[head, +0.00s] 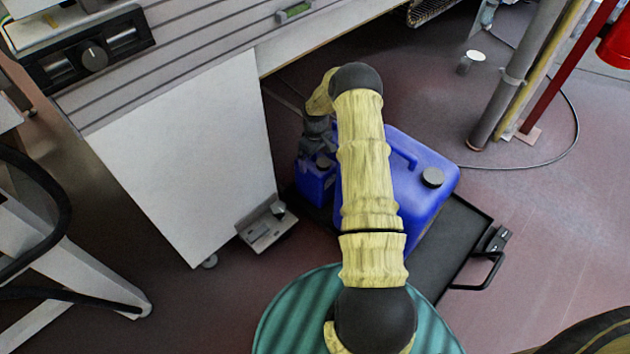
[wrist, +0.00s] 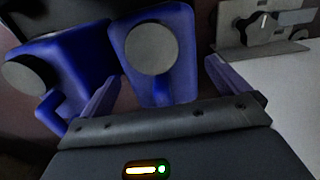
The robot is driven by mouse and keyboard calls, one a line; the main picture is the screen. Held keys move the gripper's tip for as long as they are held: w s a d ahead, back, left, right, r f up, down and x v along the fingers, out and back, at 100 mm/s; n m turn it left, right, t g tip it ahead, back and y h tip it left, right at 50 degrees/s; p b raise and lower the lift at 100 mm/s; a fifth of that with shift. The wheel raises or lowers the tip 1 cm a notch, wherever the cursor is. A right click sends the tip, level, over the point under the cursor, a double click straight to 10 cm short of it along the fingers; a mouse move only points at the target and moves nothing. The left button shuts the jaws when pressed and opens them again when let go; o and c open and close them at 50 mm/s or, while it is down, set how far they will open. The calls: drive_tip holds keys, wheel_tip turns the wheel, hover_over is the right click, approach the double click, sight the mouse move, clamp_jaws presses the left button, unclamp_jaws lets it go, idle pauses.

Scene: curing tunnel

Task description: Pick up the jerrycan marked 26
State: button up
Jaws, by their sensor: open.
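Two blue jerrycans stand side by side on a black tray in the head view. The small jerrycan (head: 314,186) with a dark cap is at the left; the large jerrycan (head: 425,205) is to its right, partly hidden by my arm. No number is readable on either. In the wrist view, one jerrycan (wrist: 183,82) with a round grey cap shows between my open fingers, and another capped jerrycan (wrist: 85,58) is at the left, close to the left finger. My gripper (wrist: 162,72) appears empty. In the head view my gripper (head: 318,145) is just above the small jerrycan.
The black tray (head: 455,245) has a handle at its right. A white cabinet panel (head: 190,150) and a metal bracket (head: 265,228) with a knob stand left of the jerrycans. A teal ribbed drum (head: 290,315) is in front. Open floor lies at right.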

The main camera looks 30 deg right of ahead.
wheel_tip(320, 180, down, 3)
drive_tip(key=shift+r+b, duration=0.1)
drive_tip(key=shift+b, duration=0.4)
drive_tip(key=shift+r, duration=0.1)
drive_tip(key=c, duration=1.9)
drive_tip(key=shift+r+p, duration=2.65)
drive_tip(key=shift+r, duration=2.35)
